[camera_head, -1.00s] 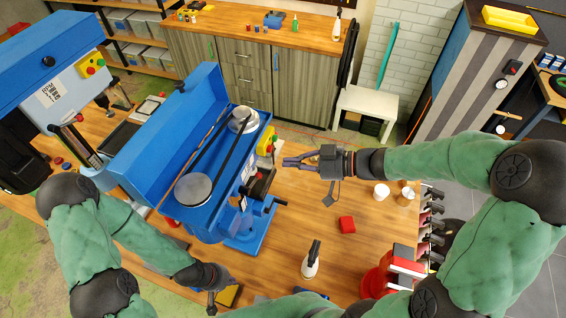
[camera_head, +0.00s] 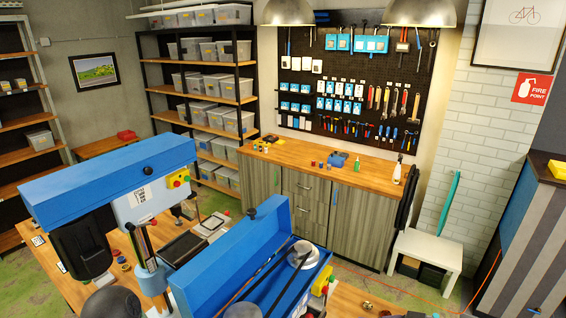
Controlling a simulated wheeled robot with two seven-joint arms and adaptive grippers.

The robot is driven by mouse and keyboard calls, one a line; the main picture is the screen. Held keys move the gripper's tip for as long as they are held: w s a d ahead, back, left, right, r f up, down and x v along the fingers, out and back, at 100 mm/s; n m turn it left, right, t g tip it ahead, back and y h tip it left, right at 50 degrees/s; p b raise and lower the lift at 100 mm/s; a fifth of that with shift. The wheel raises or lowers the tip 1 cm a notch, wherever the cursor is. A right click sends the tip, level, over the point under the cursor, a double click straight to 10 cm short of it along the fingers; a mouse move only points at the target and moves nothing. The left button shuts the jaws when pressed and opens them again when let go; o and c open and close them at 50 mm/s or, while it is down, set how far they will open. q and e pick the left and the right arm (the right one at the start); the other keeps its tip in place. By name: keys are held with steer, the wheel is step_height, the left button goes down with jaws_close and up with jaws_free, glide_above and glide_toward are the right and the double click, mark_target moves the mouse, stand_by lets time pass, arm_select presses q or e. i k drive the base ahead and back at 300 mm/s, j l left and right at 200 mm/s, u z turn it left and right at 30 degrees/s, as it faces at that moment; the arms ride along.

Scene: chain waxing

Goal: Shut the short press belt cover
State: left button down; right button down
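The short press belt cover (camera_head: 232,262) is a long blue lid with a black knob (camera_head: 251,213) at its far end. It stands open, raised on its side along the left edge of the blue belt housing. Inside the housing show a silver pulley (camera_head: 302,255), dark belts (camera_head: 282,285) and part of a second pulley (camera_head: 243,310) at the bottom edge. The front of the housing is cut off by the frame. Neither of my grippers is in view; only a dark rounded part of my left arm shows at the bottom left.
A taller blue press (camera_head: 115,180) with its cover shut stands to the left of the short press. A cabinet (camera_head: 330,210) with a wooden top stands behind, below a tool pegboard (camera_head: 355,95). A white stool (camera_head: 427,250) stands at the right.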

mark_target(202, 288)
steer(key=k+j, duration=0.75)
